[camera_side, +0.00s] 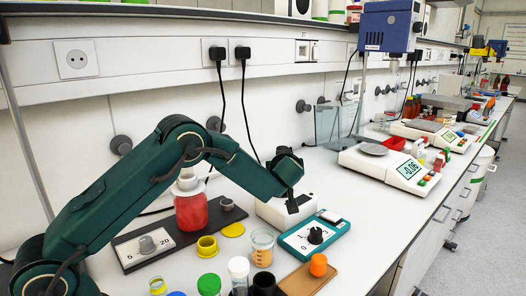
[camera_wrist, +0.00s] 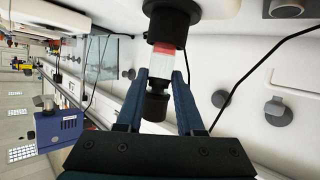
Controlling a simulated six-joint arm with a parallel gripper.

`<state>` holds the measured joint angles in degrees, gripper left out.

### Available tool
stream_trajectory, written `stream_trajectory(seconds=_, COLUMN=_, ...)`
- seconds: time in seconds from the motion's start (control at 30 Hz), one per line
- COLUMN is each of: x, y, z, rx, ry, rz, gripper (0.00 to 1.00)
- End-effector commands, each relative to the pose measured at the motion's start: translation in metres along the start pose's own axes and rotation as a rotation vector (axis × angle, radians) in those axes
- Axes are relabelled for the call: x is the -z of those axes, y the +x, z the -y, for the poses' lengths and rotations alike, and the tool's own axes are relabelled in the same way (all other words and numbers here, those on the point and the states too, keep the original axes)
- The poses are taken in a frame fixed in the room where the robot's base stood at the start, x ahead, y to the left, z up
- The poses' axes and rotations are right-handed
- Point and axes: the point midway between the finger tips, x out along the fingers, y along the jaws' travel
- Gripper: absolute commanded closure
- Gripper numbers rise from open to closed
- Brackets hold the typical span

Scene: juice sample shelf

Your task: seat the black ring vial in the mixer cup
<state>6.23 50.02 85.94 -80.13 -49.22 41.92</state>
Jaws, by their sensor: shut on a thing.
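My gripper (camera_wrist: 160,92) is shut on the black ring vial (camera_wrist: 158,72), which has a clear body, reddish contents and a black part between the fingers. In the wrist view the vial's far end meets a round black cup (camera_wrist: 168,28), apparently the mixer cup. I cannot tell how deep the vial sits in it. In the side view my gripper (camera_side: 292,204) points down at the white mixer body (camera_side: 272,213). There the wrist and fingers hide the vial and cup.
A teal dial box (camera_side: 315,240) stands close to the right of the mixer. A red jar (camera_side: 190,208), a yellow cup (camera_side: 207,247) and a small beaker (camera_side: 262,248) stand nearby. A balance (camera_side: 390,168) is farther right. Black cables hang down the wall behind.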

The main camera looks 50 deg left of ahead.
Motion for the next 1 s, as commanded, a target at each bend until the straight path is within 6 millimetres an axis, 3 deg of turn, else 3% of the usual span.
stream_trajectory(seconds=1.0, x=-0.0080, y=0.0035, z=0.0008, rx=0.006, ry=0.012, rz=0.000, gripper=1.00)
